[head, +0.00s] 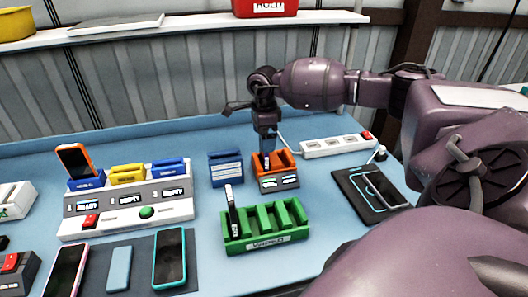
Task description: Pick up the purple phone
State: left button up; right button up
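No phone is clearly purple. A phone with a pinkish-purple edge and dark screen (66,271) lies at the lower left on a dark mat. Another phone with a pale edge (384,188) lies on a black pad at the right. My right gripper (266,150) comes in from the right and points down at the small orange rack (280,183). Its lower end is at a slim dark item in that rack, and I cannot tell whether the fingers grip it. My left gripper is not in view.
A white console (125,208) carries an orange phone (75,160) in a blue dock. A teal-edged phone (169,258) lies in front. A white power strip (335,147) stands behind. Bare blue table shows between them.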

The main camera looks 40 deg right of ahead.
jog(key=shift+f, duration=0.55)
jog(key=shift+c, duration=0.3)
jog(key=c, duration=0.8)
jog(key=shift+c, duration=0.2)
jog(key=shift+r, duration=0.15)
notch_tip(320, 180, up, 20)
jog(key=b, duration=0.1)
jog(key=shift+r+p, duration=0.65)
jog(key=shift+r, duration=0.1)
